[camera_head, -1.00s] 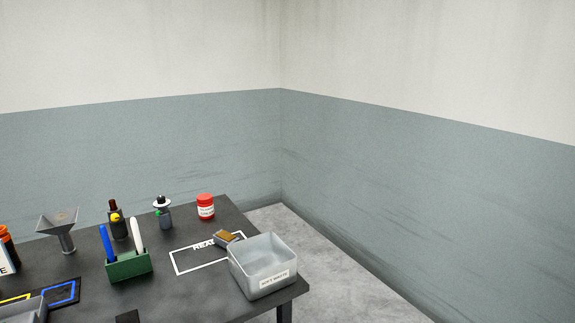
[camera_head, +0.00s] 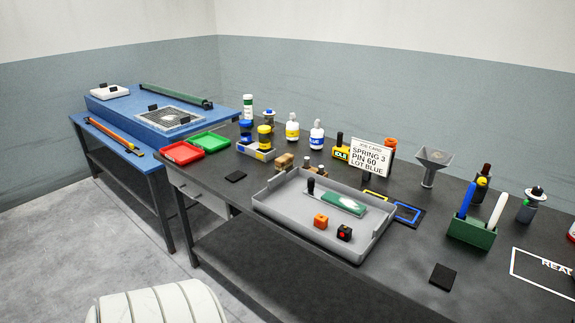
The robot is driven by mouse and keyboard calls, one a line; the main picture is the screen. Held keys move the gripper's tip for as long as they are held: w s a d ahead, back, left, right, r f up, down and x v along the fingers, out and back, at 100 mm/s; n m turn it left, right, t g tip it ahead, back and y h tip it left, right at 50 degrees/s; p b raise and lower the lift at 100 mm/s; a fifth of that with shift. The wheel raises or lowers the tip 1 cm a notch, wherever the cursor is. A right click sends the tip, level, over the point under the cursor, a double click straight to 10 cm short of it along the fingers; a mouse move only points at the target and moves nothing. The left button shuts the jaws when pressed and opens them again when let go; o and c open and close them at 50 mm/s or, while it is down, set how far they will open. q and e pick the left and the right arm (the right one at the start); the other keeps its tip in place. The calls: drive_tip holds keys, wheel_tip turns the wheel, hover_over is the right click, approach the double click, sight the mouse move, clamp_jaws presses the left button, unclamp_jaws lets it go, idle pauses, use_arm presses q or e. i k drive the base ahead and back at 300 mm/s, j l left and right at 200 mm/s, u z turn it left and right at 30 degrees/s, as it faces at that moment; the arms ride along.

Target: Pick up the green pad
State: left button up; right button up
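An orange block (camera_head: 320,221) and a black block with a red dot (camera_head: 344,233) lie nearer the tray's front. Neither of my grippers is in view.
A red tray (camera_head: 181,153) and a green tray (camera_head: 210,142) lie left on the dark table. Behind the grey tray stand several bottles and a job card (camera_head: 371,160). A green holder (camera_head: 471,232) with pens is at right. A blue bench (camera_head: 160,116) stands far left.

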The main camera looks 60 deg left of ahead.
sight(350, 206)
drive_tip(key=u, duration=1.5)
drive_tip(key=i+l, duration=0.35)
drive_tip(key=i, duration=0.1)
